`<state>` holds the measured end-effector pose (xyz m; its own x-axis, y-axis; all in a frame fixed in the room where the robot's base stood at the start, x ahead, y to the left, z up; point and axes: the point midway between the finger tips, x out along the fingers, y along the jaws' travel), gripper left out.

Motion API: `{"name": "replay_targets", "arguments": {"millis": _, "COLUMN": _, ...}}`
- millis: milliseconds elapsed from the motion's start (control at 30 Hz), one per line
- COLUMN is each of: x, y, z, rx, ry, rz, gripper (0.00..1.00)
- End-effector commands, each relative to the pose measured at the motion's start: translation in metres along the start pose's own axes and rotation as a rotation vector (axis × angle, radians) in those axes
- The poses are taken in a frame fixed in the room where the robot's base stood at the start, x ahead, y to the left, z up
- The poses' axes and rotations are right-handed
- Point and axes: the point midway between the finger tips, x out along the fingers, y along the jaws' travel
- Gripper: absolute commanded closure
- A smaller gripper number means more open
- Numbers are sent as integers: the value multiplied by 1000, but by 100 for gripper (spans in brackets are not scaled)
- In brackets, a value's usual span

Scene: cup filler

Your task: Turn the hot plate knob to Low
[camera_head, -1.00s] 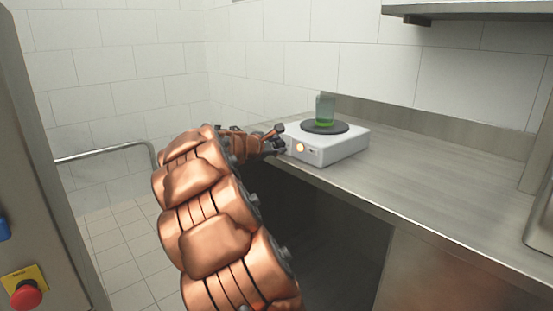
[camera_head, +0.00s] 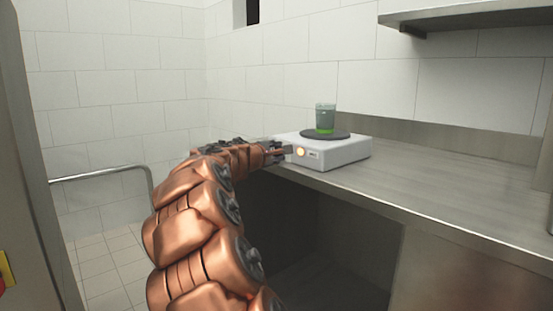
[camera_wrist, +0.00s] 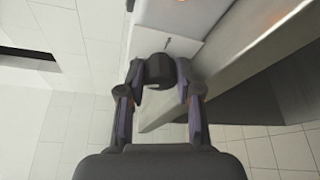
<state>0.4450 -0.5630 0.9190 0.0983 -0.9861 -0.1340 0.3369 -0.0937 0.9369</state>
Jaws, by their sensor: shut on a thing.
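The hot plate (camera_head: 340,156) is a white box with a dark round plate (camera_head: 340,135) on top, standing on the steel counter. A glass (camera_head: 325,117) with some green in its bottom stands upright on the plate. The front face has a lit orange lamp (camera_head: 300,151). My gripper (camera_head: 279,152) is at the left end of the hot plate's front. In the wrist view my gripper (camera_wrist: 158,80) is shut on the dark round knob (camera_wrist: 158,68), one finger on each side. The knob's setting cannot be read; in the head view my gripper hides the knob.
The steel counter (camera_head: 440,205) is clear to the right of the hot plate. Its front edge runs just below the hot plate, with an open dark space beneath. A shelf (camera_head: 460,18) hangs at the upper right. A metal rail (camera_head: 105,173) stands at the left.

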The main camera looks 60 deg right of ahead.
Motion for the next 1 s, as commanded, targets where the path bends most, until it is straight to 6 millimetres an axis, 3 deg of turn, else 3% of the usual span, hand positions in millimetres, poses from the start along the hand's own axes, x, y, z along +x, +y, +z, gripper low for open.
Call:
{"name": "replay_targets", "arguments": {"millis": 467, "x": 1, "y": -3, "z": 0, "rx": 8, "ry": -2, "rz": -2, "gripper": 100}}
{"name": "replay_targets", "arguments": {"millis": 500, "x": 1, "y": -3, "z": 0, "rx": 8, "ry": -2, "rz": -2, "gripper": 63}}
{"name": "replay_targets", "arguments": {"millis": 700, "x": 1, "y": -2, "z": 0, "rx": 8, "ry": -2, "rz": 0, "gripper": 42}}
{"name": "replay_targets", "arguments": {"millis": 1000, "x": 0, "y": -2, "z": 0, "rx": 8, "ry": -1, "rz": 1, "gripper": 40}}
